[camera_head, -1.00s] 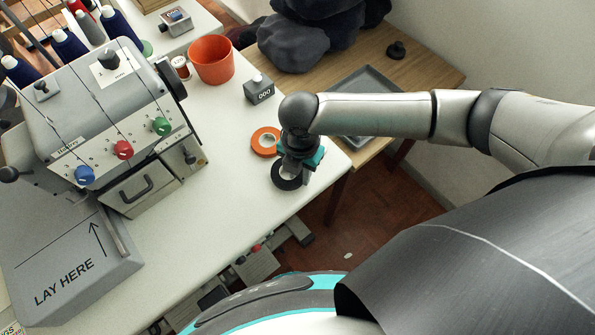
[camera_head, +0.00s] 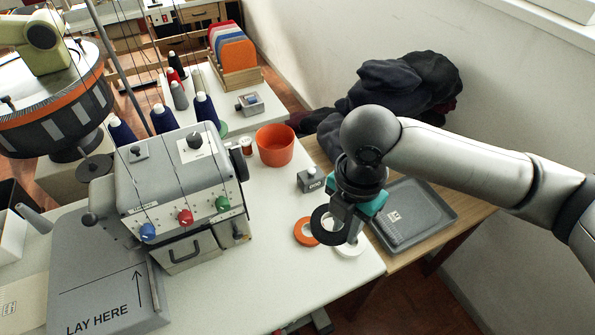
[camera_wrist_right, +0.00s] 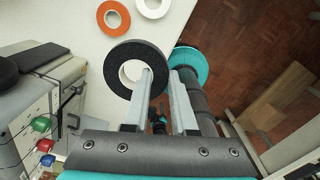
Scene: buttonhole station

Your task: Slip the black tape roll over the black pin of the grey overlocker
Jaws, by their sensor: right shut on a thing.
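The black tape roll (camera_head: 322,226) is held in my right gripper (camera_head: 346,226), raised above the table's right front corner. In the right wrist view the roll (camera_wrist_right: 119,68) has its rim pinched between the fingertips (camera_wrist_right: 161,74), one finger at its hole. My left gripper is not in view. The grey overlocker (camera_head: 165,190) stands to the left, well apart from the roll. A short black upright piece, seemingly the black pin (camera_head: 195,140), stands on a white plate on its top. The overlocker's edge also shows in the right wrist view (camera_wrist_right: 22,112).
An orange roll (camera_head: 300,235) and a white roll (camera_head: 352,250) lie beneath the gripper. A grey block (camera_head: 311,181) and an orange cup (camera_head: 274,146) stand behind. Thread cones (camera_head: 207,108) rise behind the overlocker. A grey tray (camera_head: 425,213) is at right.

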